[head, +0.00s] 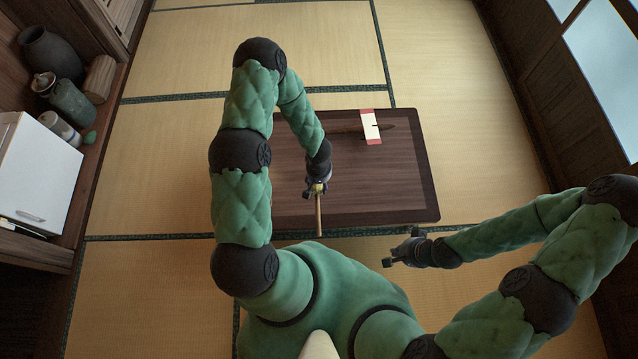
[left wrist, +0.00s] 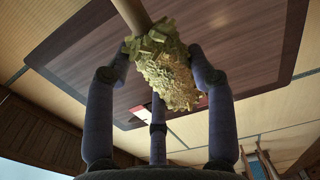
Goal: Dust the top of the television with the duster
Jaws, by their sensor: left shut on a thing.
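My left gripper (head: 317,188) is over the low table, shut on the duster (head: 319,215). The duster's wooden handle runs from the jaws toward my body in the head view. In the left wrist view the fingers (left wrist: 165,85) close around its rough yellow-green part (left wrist: 165,65), and the handle extends away at the top. My right gripper (head: 402,248) is empty, fingers apart, near the table's front right corner. I cannot make out a television in either view.
The dark low table (head: 385,190) bears a thin brown item with a red-and-white band (head: 370,127). At left, shelves hold a white box-like appliance (head: 38,170), a dark vase (head: 50,52) and several jars. Tatami floor (head: 160,150) is open between shelves and table.

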